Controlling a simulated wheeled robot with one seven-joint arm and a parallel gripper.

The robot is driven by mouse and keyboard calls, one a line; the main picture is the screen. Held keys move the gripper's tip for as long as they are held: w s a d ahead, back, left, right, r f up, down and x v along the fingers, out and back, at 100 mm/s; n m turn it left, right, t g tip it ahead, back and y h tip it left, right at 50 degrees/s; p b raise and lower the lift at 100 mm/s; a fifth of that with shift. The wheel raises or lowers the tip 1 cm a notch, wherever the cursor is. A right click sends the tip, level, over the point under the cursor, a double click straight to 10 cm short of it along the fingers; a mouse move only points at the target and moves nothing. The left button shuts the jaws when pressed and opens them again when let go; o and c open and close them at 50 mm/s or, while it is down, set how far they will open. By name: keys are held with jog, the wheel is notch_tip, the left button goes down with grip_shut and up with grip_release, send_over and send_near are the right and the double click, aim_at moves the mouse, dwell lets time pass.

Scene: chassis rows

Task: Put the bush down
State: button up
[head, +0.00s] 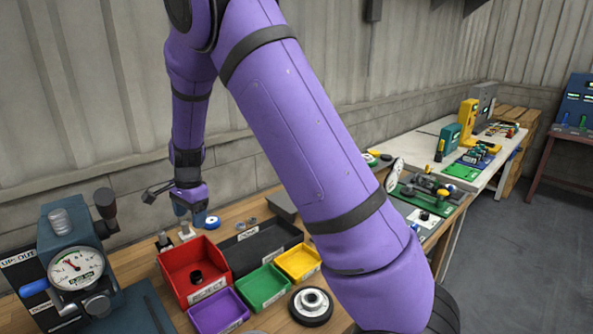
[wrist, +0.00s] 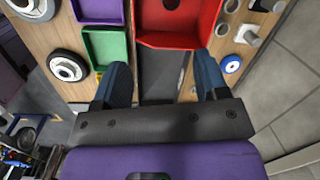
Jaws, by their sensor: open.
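My gripper (head: 190,213) is open, with its two blue fingers spread apart and pointing down. It is above the back of the bench, behind the red bin (head: 178,279). In the wrist view, nothing is held between the fingers (wrist: 163,84); the dark tray (wrist: 155,66) shows below the gap. A short dark round piece (head: 196,277) lies in the red bin, which is labelled REJECT. Small metal pieces (head: 246,223) show at the back of the dark tray (head: 271,243). I cannot tell for sure which of these is the bush.
Purple (head: 217,314), green (head: 263,288) and yellow (head: 298,263) bins stand in front of the dark tray. A black-rimmed wheel (head: 311,306) lies at the front. A dial gauge (head: 76,268) stands at the left. A blue ring (wrist: 232,64) and white block (wrist: 247,34) lie beside the gripper.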

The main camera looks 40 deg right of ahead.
jog(key=s+d+r+n+t, duration=0.25)
jog(key=s+r+n, duration=0.45)
jog(key=s+r, duration=1.05)
jog(key=s+d+r+n+t, duration=0.1)
jog(key=s+r+n, duration=0.2)
jog(key=s, duration=0.6)
jog(key=s+d+r+n+t+h, duration=0.1)
jog(key=s+d+r+n, duration=0.1)
jog(key=s, duration=0.7)
jog(key=shift+s+d+r+n, duration=0.2)
jog(key=shift+s+r+n, duration=0.35)
jog(key=shift+n, duration=0.85)
jog(key=shift+w+r, duration=0.1)
jog(key=shift+w, duration=0.05)
